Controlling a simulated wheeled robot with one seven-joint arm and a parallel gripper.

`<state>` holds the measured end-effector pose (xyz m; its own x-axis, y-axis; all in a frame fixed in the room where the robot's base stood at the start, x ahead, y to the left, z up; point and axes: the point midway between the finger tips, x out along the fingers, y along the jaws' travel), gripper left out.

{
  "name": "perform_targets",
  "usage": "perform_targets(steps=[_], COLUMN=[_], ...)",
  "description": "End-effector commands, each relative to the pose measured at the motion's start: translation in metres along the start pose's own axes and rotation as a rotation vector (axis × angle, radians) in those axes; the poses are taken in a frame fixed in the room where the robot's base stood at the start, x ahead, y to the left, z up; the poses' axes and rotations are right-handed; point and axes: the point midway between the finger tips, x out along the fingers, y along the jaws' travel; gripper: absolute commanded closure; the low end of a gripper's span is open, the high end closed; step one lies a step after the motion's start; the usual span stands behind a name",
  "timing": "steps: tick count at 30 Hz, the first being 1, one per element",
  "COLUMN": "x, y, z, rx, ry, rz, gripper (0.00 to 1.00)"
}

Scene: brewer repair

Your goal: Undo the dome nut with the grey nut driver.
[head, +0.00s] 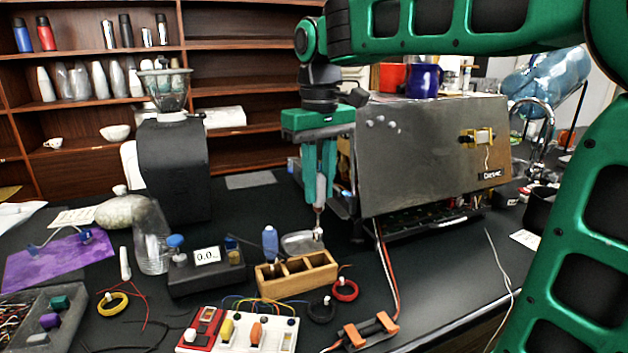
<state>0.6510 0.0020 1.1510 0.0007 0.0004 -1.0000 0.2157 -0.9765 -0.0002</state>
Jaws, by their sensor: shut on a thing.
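My gripper (321,190) points down in front of the left end of the brewer (420,165). Its green fingers are shut on the grey nut driver (320,192). The driver hangs upright with its thin shaft pointing down. Its lower end is over or at the right part of a small metal dish (298,243); I cannot tell whether it touches. The dome nut cannot be made out with certainty. Several small pale spots show on the brewer's grey panel, too small to identify.
Red and blue mugs (425,80) sit on the brewer. Wires lie across the front bench.

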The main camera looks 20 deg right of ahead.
Motion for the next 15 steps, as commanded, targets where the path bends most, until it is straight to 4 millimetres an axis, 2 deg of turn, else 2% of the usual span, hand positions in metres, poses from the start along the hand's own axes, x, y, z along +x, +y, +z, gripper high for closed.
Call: perform_targets(steps=[15], x=[0.037], y=[0.005], z=[0.001], rx=[0.009], ry=[-0.002], rz=[0.0], gripper=[1.0])
